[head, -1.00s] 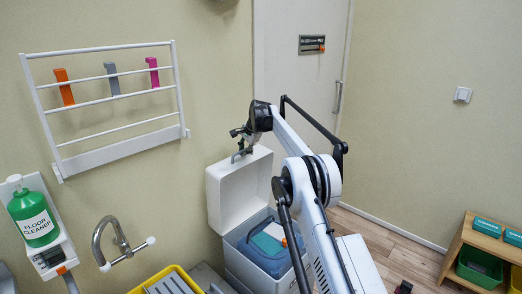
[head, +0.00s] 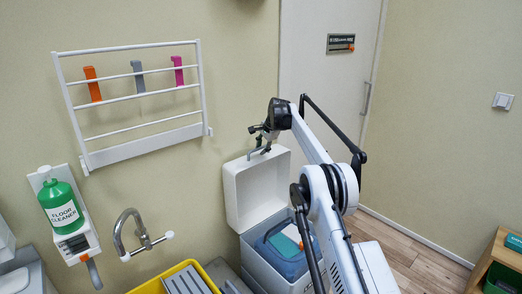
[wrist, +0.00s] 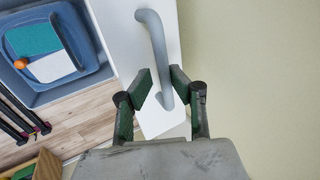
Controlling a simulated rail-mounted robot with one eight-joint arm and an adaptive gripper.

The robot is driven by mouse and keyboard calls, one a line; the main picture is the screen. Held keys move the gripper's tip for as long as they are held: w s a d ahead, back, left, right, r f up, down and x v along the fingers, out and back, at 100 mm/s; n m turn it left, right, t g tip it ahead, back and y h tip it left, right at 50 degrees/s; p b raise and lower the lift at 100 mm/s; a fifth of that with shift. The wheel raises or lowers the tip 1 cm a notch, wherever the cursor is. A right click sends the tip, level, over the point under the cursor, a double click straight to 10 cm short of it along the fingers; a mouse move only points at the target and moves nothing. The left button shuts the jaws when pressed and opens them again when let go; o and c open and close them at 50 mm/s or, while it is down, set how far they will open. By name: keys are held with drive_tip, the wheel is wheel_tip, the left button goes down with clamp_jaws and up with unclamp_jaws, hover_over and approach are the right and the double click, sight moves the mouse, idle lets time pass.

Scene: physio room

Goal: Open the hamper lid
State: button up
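The hamper (head: 255,258) is a white box below the wall. Its white lid (head: 255,190) stands raised at the back, and the inside is exposed. A grey bar handle (wrist: 157,45) is fixed to the lid's outer face in the wrist view. My gripper (head: 262,142) is at the top edge of the lid. In the wrist view my gripper (wrist: 161,74) has its two green-padded fingers apart, one on each side of the handle's lower end, with a small gap showing on the left. Contact on the right is unclear.
A blue container (head: 283,258) with a teal and white top sits inside the hamper. A tap (head: 135,235), a yellow crate (head: 165,282) and a floor cleaner bottle (head: 62,205) are to the left. A wall rack (head: 145,140) hangs above. A wooden shelf (head: 490,262) stands right.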

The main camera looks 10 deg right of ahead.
drive_tip(key=shift+o, duration=1)
drive_tip(key=shift+w+a+f, duration=0.1)
drive_tip(key=shift+f, duration=0.1)
drive_tip(key=shift+a, duration=0.15)
drive_tip(key=v, duration=1.2)
drive_tip(key=shift+r, duration=0.1)
